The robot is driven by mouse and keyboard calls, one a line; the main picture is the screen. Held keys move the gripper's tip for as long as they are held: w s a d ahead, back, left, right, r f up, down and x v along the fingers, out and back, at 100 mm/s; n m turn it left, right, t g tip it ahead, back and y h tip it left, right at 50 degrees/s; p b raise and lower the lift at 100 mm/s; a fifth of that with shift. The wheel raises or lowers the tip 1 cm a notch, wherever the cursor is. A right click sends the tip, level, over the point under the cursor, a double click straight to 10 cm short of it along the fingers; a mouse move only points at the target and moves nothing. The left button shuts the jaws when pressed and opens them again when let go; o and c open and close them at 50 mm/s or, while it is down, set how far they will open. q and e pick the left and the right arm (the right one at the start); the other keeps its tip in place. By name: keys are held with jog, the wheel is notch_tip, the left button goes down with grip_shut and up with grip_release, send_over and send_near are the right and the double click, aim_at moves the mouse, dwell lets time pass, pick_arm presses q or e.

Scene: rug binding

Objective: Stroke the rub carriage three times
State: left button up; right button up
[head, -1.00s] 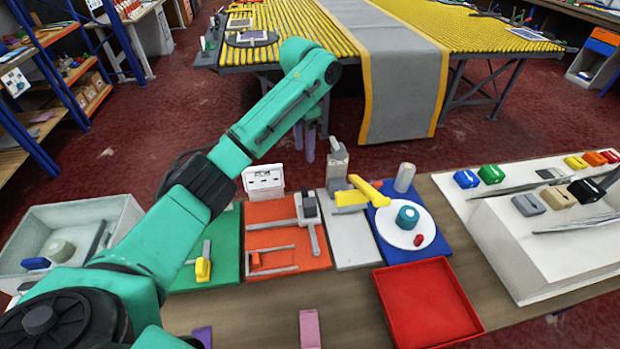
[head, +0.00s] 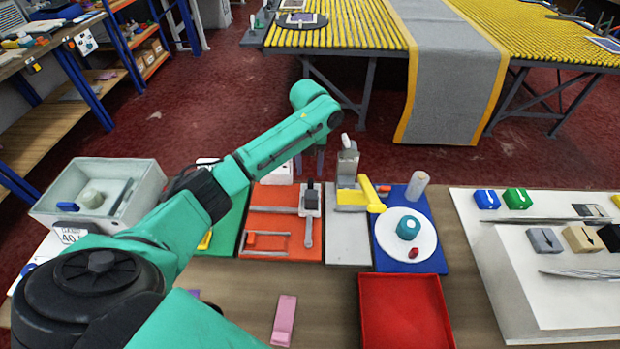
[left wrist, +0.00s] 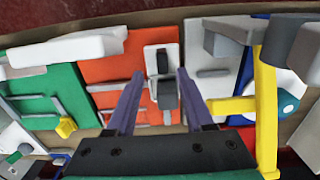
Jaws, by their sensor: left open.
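My left gripper (head: 309,160) hangs from the green arm at the far side of the table, its purple fingers pointing down. In the left wrist view my left gripper (left wrist: 160,75) is open, with a finger on either side of the carriage. What looks like the rub carriage (head: 310,198) is a pale block with a dark knob on the orange board (head: 268,222). The carriage (left wrist: 152,57) appears between the fingers in the left wrist view. I cannot tell whether they touch it. My right gripper is in neither view.
Right of the orange board is a grey plate (head: 347,245) with a yellow lever (head: 371,195). Beyond is a blue board (head: 390,266) with a white disc. A red tray (head: 405,318) lies in front. A pale bin (head: 140,172) stands at the left.

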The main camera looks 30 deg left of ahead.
aim_at(310, 181)
pick_arm(q)
jog(key=f, duration=0.5)
jog(key=shift+d+f+p, duration=0.1)
jog(key=shift+d+p, duration=0.15)
jog(key=shift+p, duration=0.05)
jog(key=shift+a+f, duration=0.1)
jog(key=shift+f, duration=0.25)
grip_shut()
jog(key=shift+w+a+r, duration=0.1)
dwell(0.6)
